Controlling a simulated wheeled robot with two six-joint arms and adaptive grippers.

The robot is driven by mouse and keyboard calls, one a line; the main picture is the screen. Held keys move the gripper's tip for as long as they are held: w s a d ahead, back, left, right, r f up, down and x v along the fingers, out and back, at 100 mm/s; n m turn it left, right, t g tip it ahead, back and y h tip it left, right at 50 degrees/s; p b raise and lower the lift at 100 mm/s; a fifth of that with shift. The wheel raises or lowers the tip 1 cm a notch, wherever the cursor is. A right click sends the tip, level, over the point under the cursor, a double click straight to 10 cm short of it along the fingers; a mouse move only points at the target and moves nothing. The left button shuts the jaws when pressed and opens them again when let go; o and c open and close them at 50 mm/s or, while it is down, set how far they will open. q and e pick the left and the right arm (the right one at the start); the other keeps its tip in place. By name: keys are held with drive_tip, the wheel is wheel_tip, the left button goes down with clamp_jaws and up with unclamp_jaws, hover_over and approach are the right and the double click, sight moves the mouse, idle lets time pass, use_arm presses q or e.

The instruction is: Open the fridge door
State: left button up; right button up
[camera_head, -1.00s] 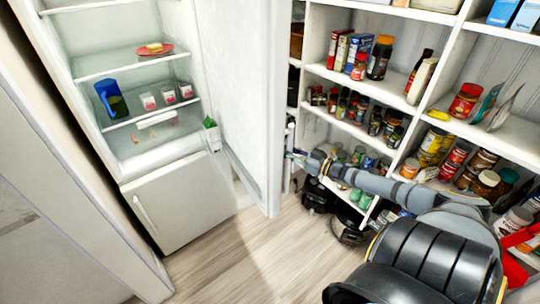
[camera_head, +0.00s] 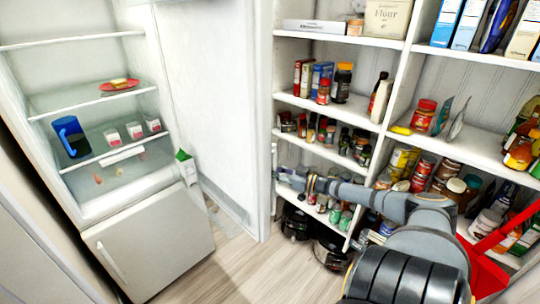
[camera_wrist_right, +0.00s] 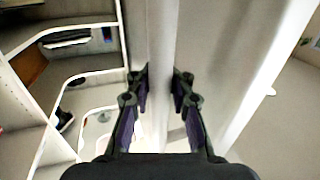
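The fridge (camera_head: 150,235) stands at the left in the head view with its upper compartment exposed. Its white upper door (camera_head: 215,95) is swung wide open, inner side showing. My right gripper (camera_head: 280,172) is at the door's outer edge, seen small and partly blended with the shelves behind. In the right wrist view, the dark fingers of my right gripper (camera_wrist_right: 160,92) lie on both sides of a pale vertical bar, the door handle (camera_wrist_right: 162,40), and appear closed against it. The door's face (camera_wrist_right: 215,60) is just right of the bar. My left gripper is not in view.
Corner shelving (camera_head: 400,130) with jars, boxes and cans stands close behind and right of my right arm. Black pots (camera_head: 297,222) sit low beside the door edge. A blue pitcher (camera_head: 70,135) and small cups are inside the fridge. The wooden floor (camera_head: 215,270) in front is clear.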

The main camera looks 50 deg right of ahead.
drive_tip(key=o, duration=0.5)
drive_tip(key=shift+s+d+r, duration=0.15)
drive_tip(key=shift+s+r, duration=0.05)
drive_tip(key=shift+s, duration=0.4)
drive_tip(key=shift+c, duration=0.2)
drive_tip(key=shift+w, duration=0.4)
drive_tip(key=shift+a, duration=0.2)
